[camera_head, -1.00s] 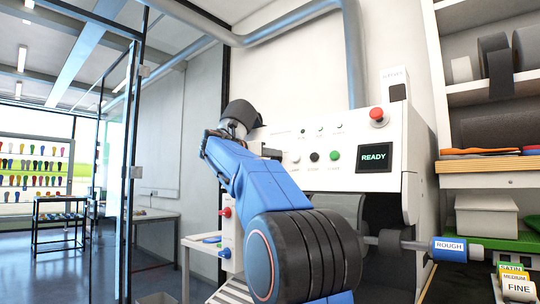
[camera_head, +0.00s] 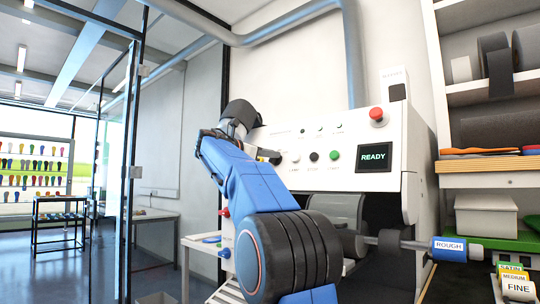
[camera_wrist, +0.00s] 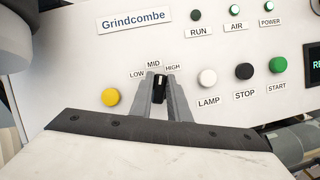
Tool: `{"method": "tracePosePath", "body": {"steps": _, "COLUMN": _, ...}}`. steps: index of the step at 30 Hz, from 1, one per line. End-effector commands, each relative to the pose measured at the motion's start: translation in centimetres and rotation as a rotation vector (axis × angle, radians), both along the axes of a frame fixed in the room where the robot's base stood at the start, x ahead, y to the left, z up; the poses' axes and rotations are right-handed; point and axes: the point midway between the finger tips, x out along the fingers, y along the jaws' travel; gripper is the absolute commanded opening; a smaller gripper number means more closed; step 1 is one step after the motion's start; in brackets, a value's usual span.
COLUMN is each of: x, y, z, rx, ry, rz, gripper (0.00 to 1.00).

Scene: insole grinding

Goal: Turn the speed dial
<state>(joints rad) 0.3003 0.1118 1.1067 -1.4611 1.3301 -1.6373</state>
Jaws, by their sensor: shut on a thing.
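The speed dial (camera_wrist: 159,88) is a black knob on the white Grindcombe panel (camera_wrist: 60,70), under the labels LOW, MID and HIGH. Its white mark points up, at about MID. My gripper (camera_wrist: 161,90) is shut on the dial, with one grey finger on each side of it, in the wrist view. In the head view my arm covers the dial, and my gripper (camera_head: 268,155) shows only in part at the panel's left side.
A yellow button (camera_wrist: 110,97) is left of the dial. The white lamp button (camera_wrist: 207,77), black stop button (camera_wrist: 244,71) and green start button (camera_wrist: 278,65) are to its right. A red knob (camera_head: 376,114) and a READY screen (camera_head: 374,156) are farther right. The ROUGH roll (camera_head: 450,248) is lower right.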

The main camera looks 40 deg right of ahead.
Motion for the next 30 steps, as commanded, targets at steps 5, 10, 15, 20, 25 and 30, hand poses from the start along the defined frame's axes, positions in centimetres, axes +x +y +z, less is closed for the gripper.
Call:
{"method": "tracePosePath", "body": {"steps": 5, "x": 0.01, "y": 0.01, "z": -0.03, "rx": 0.011, "ry": -0.140, "rz": -0.054, "gripper": 0.00}}
{"method": "tracePosePath", "body": {"steps": 10, "x": -0.04, "y": -0.01, "z": -0.08, "rx": 0.020, "ry": -0.257, "rz": -0.101, "gripper": 0.00}}
{"method": "tracePosePath", "body": {"steps": 15, "x": -0.13, "y": 0.01, "z": -0.08, "rx": 0.027, "ry": -0.350, "rz": -0.137, "gripper": 0.00}}
{"method": "tracePosePath", "body": {"steps": 20, "x": -0.17, "y": 0.02, "z": -0.13, "rx": 0.032, "ry": -0.405, "rz": -0.158, "gripper": 0.00}}
{"method": "tracePosePath", "body": {"steps": 25, "x": -0.25, "y": 0.04, "z": -0.12, "rx": 0.035, "ry": -0.437, "rz": -0.171, "gripper": 0.00}}
{"method": "tracePosePath", "body": {"steps": 30, "x": -0.27, "y": 0.05, "z": -0.15, "rx": 0.036, "ry": -0.444, "rz": -0.175, "gripper": 0.00}}
